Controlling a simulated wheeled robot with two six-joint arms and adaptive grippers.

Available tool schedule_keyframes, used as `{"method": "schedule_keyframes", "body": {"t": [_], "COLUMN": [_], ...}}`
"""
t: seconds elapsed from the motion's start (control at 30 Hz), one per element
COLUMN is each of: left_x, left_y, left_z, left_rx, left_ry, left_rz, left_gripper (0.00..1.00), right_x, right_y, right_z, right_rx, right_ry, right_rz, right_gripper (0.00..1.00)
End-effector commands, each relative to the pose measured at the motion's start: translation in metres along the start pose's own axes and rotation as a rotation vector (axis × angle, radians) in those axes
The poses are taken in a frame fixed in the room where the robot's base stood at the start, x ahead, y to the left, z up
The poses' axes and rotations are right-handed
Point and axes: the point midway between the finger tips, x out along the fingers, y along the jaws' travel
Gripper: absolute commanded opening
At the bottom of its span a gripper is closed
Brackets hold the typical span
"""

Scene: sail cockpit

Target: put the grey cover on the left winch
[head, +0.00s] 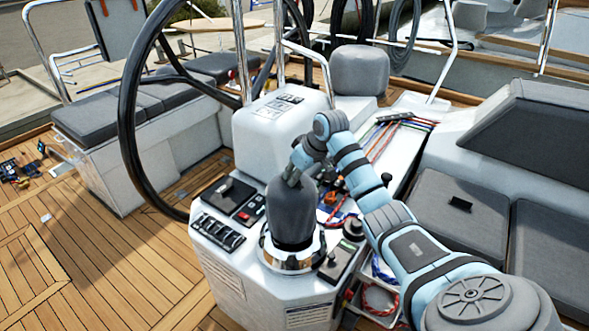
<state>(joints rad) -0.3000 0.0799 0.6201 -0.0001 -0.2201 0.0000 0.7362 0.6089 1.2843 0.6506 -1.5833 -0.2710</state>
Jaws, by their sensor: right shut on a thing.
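My right gripper (294,181) is shut on the top of the grey cover (292,215), a dark, tall, rounded hood. The cover is upright above a round chrome and white winch base (292,258) on the near end of the white console. Its lower edge is at the chrome ring and hides the upper part of the winch. I cannot tell whether the cover rests on the winch or hangs just above it. My left gripper is not in view.
Left of the cover are a switch panel (217,234) and a black-lidded box (229,194). A dark knob (353,228) stands close on the right. The large black steering wheel (127,110) rises behind left. Grey cushions (462,212) lie right. Wooden deck (110,265) is open at left.

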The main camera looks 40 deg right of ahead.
Motion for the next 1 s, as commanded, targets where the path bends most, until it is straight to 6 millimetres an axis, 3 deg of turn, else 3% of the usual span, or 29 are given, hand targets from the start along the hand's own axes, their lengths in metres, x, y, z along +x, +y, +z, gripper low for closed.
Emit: {"method": "schedule_keyframes", "body": {"t": [0.23, 1.0], "left_x": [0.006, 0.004], "left_y": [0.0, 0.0], "left_z": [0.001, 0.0], "left_rx": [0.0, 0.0], "left_ry": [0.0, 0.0], "left_rz": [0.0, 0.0], "left_gripper": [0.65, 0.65], "right_x": [0.016, 0.019], "right_y": [0.0, 0.0], "right_z": [0.009, 0.01], "right_rx": [0.0, -0.001], "right_ry": [0.0, 0.001], "right_rz": [0.0, 0.0], "right_gripper": [0.0, 0.0]}}
